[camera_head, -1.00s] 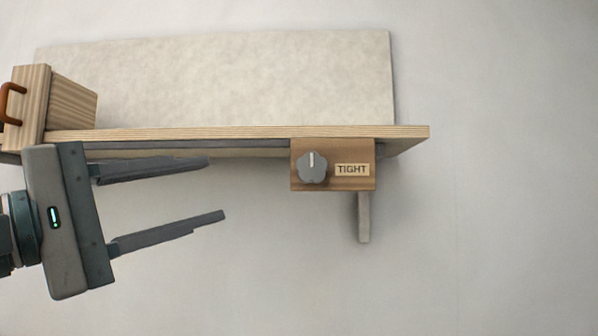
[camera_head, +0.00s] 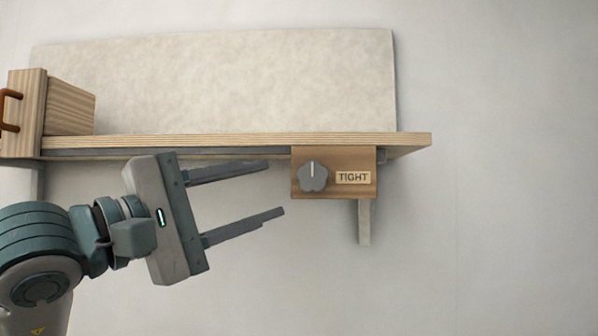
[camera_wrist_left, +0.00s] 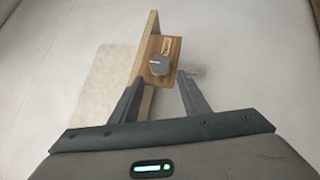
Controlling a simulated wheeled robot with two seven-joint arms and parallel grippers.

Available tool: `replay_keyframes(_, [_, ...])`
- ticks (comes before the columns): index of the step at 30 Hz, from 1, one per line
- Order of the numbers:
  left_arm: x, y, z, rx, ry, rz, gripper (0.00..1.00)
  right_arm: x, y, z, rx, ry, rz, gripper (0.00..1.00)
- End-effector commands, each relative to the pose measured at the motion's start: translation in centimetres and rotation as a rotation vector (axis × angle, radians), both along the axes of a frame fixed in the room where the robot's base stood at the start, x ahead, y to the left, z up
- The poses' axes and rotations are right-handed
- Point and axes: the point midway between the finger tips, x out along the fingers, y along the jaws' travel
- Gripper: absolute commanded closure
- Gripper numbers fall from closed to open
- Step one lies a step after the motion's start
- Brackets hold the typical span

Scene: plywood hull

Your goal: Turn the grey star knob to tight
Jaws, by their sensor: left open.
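The grey star knob (camera_head: 313,176) sits on a brown wooden block (camera_head: 334,190) under the shelf's front edge. Its white pointer line points up, while the TIGHT label (camera_head: 353,177) is to its right. My left gripper (camera_head: 276,188) is open and empty, to the left of the knob, with its fingers aimed right toward it and not touching it. In the left wrist view the knob (camera_wrist_left: 158,65) shows ahead, just beyond and between the open fingertips (camera_wrist_left: 160,76). My right gripper is not in view.
The wooden shelf (camera_head: 230,140) runs above the block, with a pale backboard (camera_head: 220,85) behind. A wooden box (camera_head: 70,105) with an orange handle (camera_head: 9,109) stands at its left end. A grey bracket (camera_head: 364,222) hangs below the block. The space below and right is clear.

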Motion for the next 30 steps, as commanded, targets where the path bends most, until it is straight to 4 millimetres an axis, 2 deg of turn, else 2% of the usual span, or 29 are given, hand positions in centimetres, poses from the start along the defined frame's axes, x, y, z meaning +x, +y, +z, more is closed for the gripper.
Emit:
replay_keyframes(7, [2.1, -2.0, 0.8, 0.001, 0.003, -0.001, 0.58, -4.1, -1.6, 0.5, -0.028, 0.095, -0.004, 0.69])
replay_keyframes(12, [4.1, -3.9, 1.5, 0.001, 0.004, -0.002, 0.58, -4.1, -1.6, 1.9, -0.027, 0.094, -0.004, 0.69])
replay_keyframes(18, [5.5, -5.2, 1.8, -0.001, 0.002, -0.001, 0.58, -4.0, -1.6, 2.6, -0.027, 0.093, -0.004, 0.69])
replay_keyframes(30, [5.9, -5.6, 1.8, 0.0, 0.0, 0.001, 0.58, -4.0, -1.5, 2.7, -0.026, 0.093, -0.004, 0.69])
